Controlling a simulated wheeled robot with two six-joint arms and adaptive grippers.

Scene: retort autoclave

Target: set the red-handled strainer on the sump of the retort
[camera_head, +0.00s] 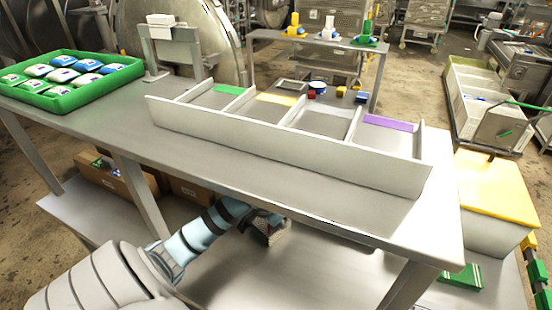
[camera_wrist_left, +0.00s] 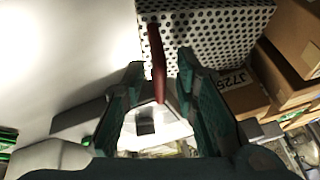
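The strainer (camera_wrist_left: 215,38) is a perforated metal piece at the top of the left wrist view. Its red handle (camera_wrist_left: 157,62) points toward me, between the fingers of my left gripper (camera_wrist_left: 158,85). The fingers are apart, with gaps showing on both sides of the handle. In the head view my left gripper (camera_head: 264,226) reaches under the front edge of the table, above the lower shelf; the strainer is mostly hidden there. The retort (camera_head: 190,38) appears to be the large round metal vessel at the back left. I cannot make out its sump. My right gripper is not in view.
The steel table (camera_head: 300,190) overhangs my left arm. On it stand a divided tray (camera_head: 280,145) and a green crate (camera_head: 75,98) of pouches. Cardboard boxes (camera_wrist_left: 285,70) stand right of the strainer. A yellow-lidded bin (camera_head: 495,185) is at the right.

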